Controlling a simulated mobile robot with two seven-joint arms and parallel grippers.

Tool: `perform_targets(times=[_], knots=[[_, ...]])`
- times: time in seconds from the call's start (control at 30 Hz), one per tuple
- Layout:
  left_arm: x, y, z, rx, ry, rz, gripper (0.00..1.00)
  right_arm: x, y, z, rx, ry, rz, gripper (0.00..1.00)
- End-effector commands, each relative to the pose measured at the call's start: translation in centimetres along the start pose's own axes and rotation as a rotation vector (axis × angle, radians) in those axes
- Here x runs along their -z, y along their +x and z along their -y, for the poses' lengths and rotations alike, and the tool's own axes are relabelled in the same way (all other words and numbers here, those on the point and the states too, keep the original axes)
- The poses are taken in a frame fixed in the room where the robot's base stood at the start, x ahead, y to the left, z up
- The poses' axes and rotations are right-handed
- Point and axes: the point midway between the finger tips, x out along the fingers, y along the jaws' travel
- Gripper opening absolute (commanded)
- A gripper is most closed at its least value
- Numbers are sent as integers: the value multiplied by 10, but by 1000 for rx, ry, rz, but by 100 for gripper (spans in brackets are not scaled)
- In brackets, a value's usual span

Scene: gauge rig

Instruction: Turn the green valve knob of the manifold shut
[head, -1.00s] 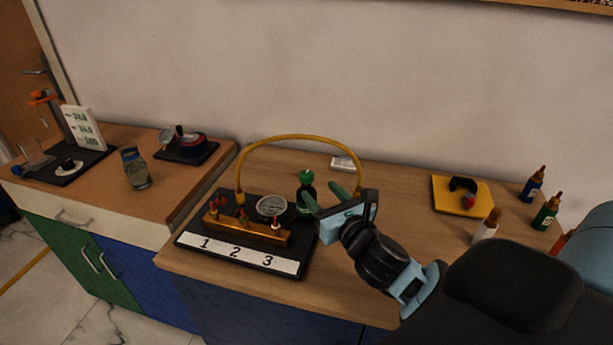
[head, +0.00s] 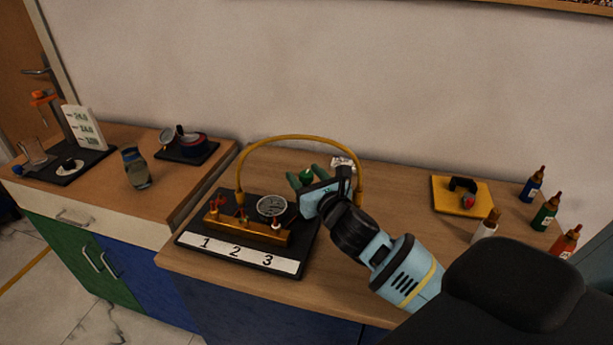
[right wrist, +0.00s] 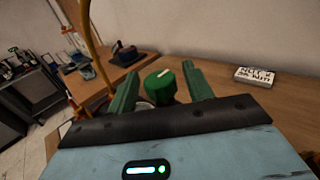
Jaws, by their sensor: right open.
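The green valve knob (head: 306,176) shows at the right back of the manifold's black base (head: 305,245). In the right wrist view the knob (right wrist: 160,86) is round with a white mark on top. My right gripper (head: 307,181) is open, with its green fingers on either side of the knob. In the right wrist view the gripper (right wrist: 160,71) shows gaps between knob and fingers. My left gripper is not in view.
A yellow hose (head: 290,138) arches behind the knob and comes down just right of my gripper. A white label block (right wrist: 254,76) lies behind on the bench. A yellow board (head: 452,202) and several bottles stand at the right. Bench between is clear.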

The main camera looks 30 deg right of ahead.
Motion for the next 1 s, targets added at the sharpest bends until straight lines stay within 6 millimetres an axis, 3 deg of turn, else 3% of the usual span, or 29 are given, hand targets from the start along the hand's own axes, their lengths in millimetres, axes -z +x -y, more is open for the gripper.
perform_targets(times=[0.03,0.37,0.67,1.0], knots=[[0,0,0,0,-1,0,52,0,0,0,0,0,0,50],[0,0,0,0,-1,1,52,0,0,0,0,0,0,8],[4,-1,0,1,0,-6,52,-1,0,-1,40,4,1,8],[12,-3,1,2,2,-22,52,0,0,-2,258,10,-2,8]])
